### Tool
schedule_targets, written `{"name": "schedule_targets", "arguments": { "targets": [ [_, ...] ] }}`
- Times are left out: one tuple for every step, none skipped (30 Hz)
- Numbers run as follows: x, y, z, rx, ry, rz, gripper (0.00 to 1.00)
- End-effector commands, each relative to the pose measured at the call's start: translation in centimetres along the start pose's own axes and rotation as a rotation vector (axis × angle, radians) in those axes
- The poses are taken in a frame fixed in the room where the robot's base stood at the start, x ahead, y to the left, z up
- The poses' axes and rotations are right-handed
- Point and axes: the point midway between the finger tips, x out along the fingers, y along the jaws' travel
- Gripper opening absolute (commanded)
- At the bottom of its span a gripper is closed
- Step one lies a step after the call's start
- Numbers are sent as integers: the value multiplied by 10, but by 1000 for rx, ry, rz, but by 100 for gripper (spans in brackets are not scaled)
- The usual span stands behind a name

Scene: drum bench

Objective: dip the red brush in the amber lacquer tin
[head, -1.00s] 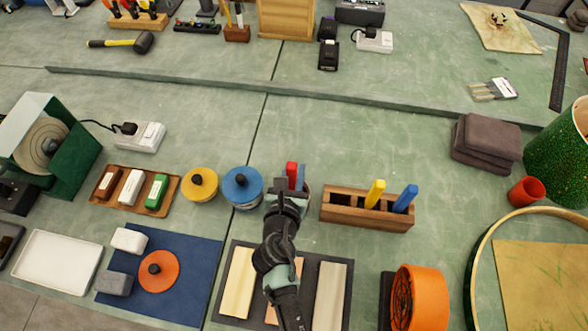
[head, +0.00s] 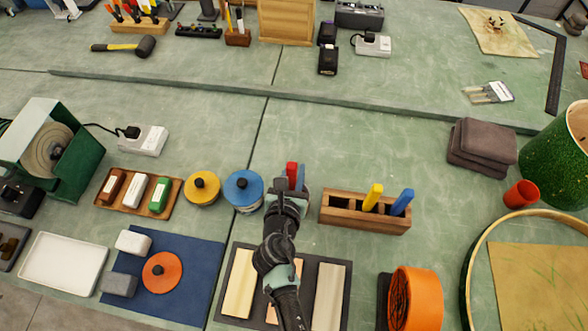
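The red brush (head: 292,172) stands upright with its red handle showing at my gripper (head: 293,184). The fingers appear closed on its handle; its lower end is hidden behind my gripper and wrist. A tin's edge (head: 306,199) shows just behind my gripper, right of the blue-lidded tin; most of it, including its contents, is hidden. I cannot tell whether the brush is inside this tin. An orange lid (head: 161,272) with a dark knob lies on the blue mat (head: 195,255).
A yellow-lidded tin (head: 202,188) and a blue-lidded tin (head: 243,190) stand to the left. A wooden brush rack (head: 340,208) to the right holds a yellow brush (head: 373,196) and a blue brush (head: 402,202). The bench behind my gripper is clear.

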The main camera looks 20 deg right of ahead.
Motion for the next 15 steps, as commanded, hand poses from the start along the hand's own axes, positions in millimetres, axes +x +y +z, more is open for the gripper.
{"name": "schedule_targets", "arguments": {
  "targets": [
    [-2, 0, 6, 0, -1, 0, 2],
    [-3, 0, 8, 0, -1, 0, 2],
    [-4, 0, 10, 0, -1, 0, 2],
    [-4, 0, 11, 0, -1, 0, 2],
    [-5, 0, 13, 0, -1, 0, 2],
    [-6, 0, 15, 0, -1, 0, 2],
    [-6, 0, 16, 0, -1, 0, 2],
    [-7, 0, 18, 1, -1, 0, 2],
    [-8, 0, 20, 0, -1, 0, 2],
    [-9, 0, 21, 1, -1, 0, 2],
    [-9, 0, 23, 1, -1, 0, 2],
    [-10, 0, 25, 1, -1, 0, 2],
    [-11, 0, 26, 1, -1, 0, 2],
    [-11, 0, 28, 1, -1, 0, 2],
    [-12, 0, 30, 1, -1, 0, 2]
  ]
}}
